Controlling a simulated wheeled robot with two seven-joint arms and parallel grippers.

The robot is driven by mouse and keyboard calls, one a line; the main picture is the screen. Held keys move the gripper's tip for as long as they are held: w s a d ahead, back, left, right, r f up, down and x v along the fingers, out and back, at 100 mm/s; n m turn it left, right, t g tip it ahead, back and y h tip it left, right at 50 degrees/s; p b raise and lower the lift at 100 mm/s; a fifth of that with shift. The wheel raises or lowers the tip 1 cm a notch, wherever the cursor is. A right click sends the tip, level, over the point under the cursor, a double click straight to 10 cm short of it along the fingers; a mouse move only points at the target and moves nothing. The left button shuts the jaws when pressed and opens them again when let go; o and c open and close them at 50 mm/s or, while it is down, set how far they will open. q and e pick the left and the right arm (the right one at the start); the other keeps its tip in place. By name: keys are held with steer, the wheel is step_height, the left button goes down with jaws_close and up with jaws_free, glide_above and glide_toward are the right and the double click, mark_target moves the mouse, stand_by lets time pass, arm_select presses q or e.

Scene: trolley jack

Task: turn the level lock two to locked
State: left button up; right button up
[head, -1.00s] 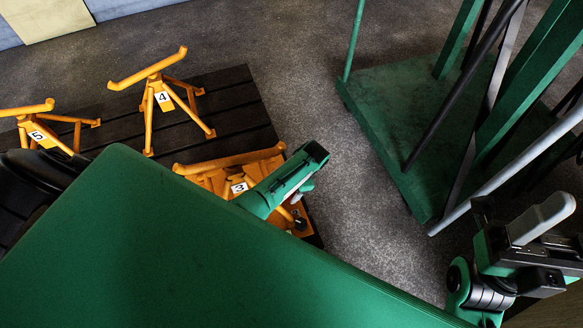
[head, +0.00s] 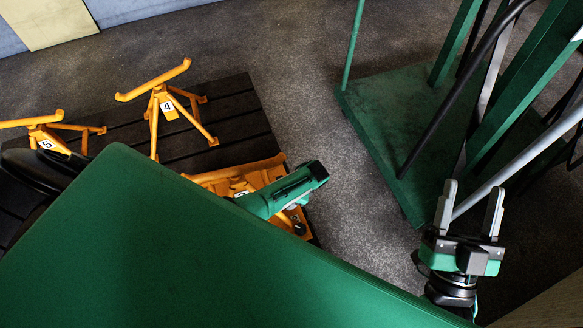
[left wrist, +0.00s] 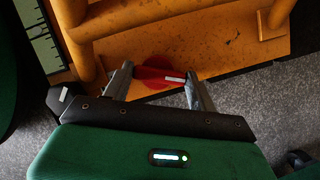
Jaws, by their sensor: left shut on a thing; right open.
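In the left wrist view a red lock handle (left wrist: 156,75) with a red round base and a pale strip sits on an orange plate (left wrist: 225,45). I take it to be the level lock; no label naming it is readable. My left gripper (left wrist: 160,74) has its two grey fingers on either side of the handle, shut on it. The pale strip slants slightly down to the right. In the head view my left forearm hides the gripper and handle beside an orange stand (head: 235,177). My right gripper (head: 471,191) is open and empty, fingers pointing up.
Orange stands labelled 4 (head: 168,104) and 5 (head: 45,137) stand on a dark slatted pallet (head: 235,108). A green trolley (head: 385,110) with upright posts and slanting bars stands behind my right gripper. Grey floor (head: 300,70) lies clear between pallet and trolley.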

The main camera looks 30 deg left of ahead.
arm_select(q)
steer(key=shift+s+r+m+t+p, duration=0.15)
steer(key=shift+m+t+p, duration=0.25)
steer(key=shift+m+p, duration=0.5)
steer(key=m+t+p, duration=0.1)
steer(key=m+p, duration=0.1)
steer(key=m, duration=0.1)
steer(key=shift+d+y, duration=0.1)
steer(key=shift+y, duration=0.2)
steer(key=shift+m+t+p, duration=0.3)
steer(key=shift+m+p, duration=0.1)
steer(key=shift+m, duration=0.3)
steer(key=shift+s+m+t+p, duration=0.1)
steer(key=shift+m+t+p, duration=0.45)
steer(key=shift+m, duration=0.65)
arm_select(e)
steer(key=s+f+g+h, duration=0.2)
steer(key=s+f+g, duration=0.2)
steer(key=f+g, duration=0.9)
steer(key=shift+s+a+f+n+g+h, duration=0.2)
steer(key=shift+a+f+n+g+h, duration=0.15)
steer(key=shift+f, duration=1.85)
arm_select(q)
steer(key=o, duration=1)
steer(key=shift+f, duration=0.2)
steer(key=shift+s, duration=0.2)
